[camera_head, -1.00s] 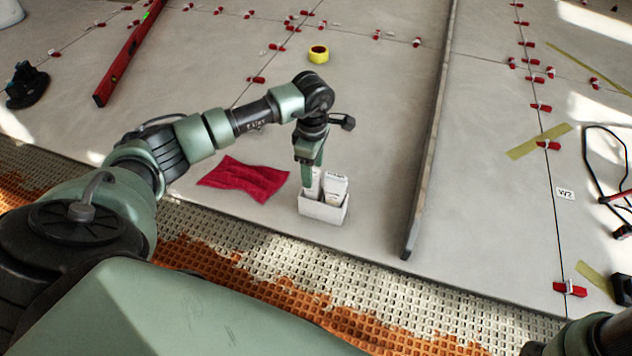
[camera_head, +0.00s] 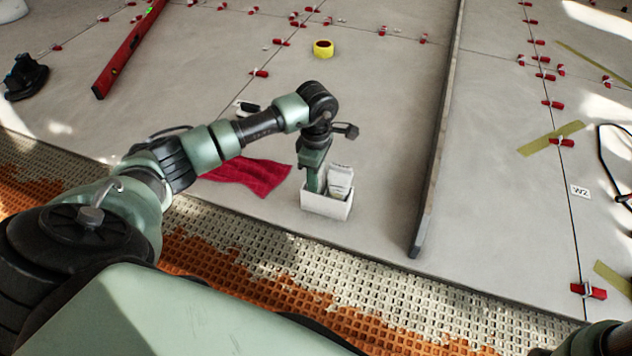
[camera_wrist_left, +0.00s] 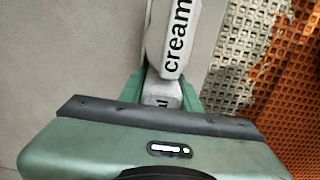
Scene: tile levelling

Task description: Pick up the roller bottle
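A small white open box (camera_head: 327,208) stands on the grey tiles. A white tube (camera_head: 340,182) leans upright in its right part; the word "cream" shows on this tube (camera_wrist_left: 172,38) in the left wrist view. My left gripper (camera_head: 314,186) points down into the box's left part. In the left wrist view a pale item (camera_wrist_left: 162,92) with partly hidden lettering sits between my left fingers; it may be the roller bottle, mostly hidden. The fingers flank it closely, but I cannot tell whether they grip it.
A red cloth (camera_head: 250,176) lies left of the box, partly behind my left arm. A long grey straightedge (camera_head: 437,140) lies to the right. Yellow tape (camera_head: 323,48) and a red level (camera_head: 130,48) lie farther back. An orange and pale grid mat edge (camera_head: 300,262) runs in front.

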